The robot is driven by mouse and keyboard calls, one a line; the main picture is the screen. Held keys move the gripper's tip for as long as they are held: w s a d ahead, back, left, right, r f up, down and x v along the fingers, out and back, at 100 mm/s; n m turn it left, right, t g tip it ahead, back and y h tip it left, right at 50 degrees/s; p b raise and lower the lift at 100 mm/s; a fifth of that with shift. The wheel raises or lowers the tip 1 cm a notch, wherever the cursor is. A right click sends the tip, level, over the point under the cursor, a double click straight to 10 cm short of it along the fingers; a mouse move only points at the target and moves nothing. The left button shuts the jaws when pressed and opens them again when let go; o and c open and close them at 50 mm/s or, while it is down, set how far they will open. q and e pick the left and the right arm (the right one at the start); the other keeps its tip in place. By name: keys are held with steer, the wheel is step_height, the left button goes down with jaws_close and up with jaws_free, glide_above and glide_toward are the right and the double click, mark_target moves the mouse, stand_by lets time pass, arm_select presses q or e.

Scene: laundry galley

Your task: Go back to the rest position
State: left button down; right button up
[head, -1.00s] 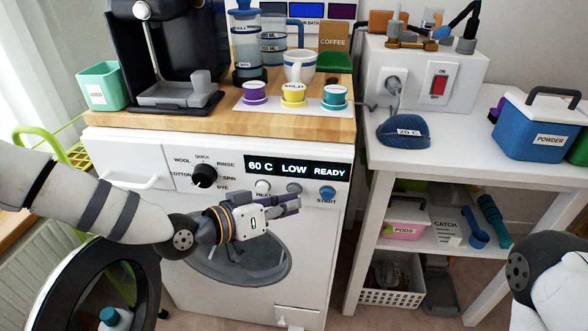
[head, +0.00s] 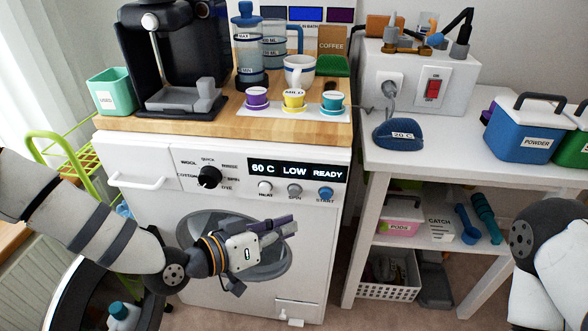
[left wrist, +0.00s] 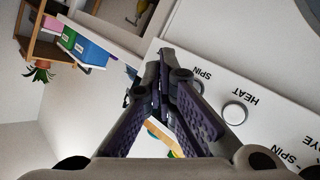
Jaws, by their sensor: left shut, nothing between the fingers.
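My left gripper (head: 284,227) is shut and empty in the head view. It is in front of the washing machine (head: 310,225), over the round door window (head: 200,228) and below the control panel. Its closed fingers also show in the left wrist view (left wrist: 160,85), close to the panel with the SPIN and HEAT buttons. My right arm (head: 548,250) shows at the right edge of the head view, but its gripper is out of the picture.
The display (head: 296,170) reads 60 C LOW READY. A wooden counter (head: 200,126) holds a coffee machine (head: 178,60), cups and a mug. A white side table (head: 450,160) holds a powder box (head: 530,130). An open round door (head: 78,300) stands at lower left.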

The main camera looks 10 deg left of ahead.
arm_select(q)
steer(key=shift+f, duration=0.1)
stand_by(0.4)
steer(key=s+a+f+n+g+y+p, duration=0.15)
steer(key=s+f+g, duration=0.25)
steer(key=s+f, duration=0.55)
steer(key=s+a+f+n+g+y, duration=0.1)
steer(key=s+f+g+y, duration=0.25)
steer(key=s, duration=1.15)
steer(key=s+a+n+g+y, duration=0.1)
steer(key=s+a+g+y, duration=0.4)
steer(key=s+a, duration=0.7)
steer(key=s, duration=0.4)
steer(key=shift+f+p, duration=0.25)
steer(key=shift+p, duration=0.15)
arm_select(e)
steer(key=shift+t, duration=0.6)
steer(key=w+r, duration=0.3)
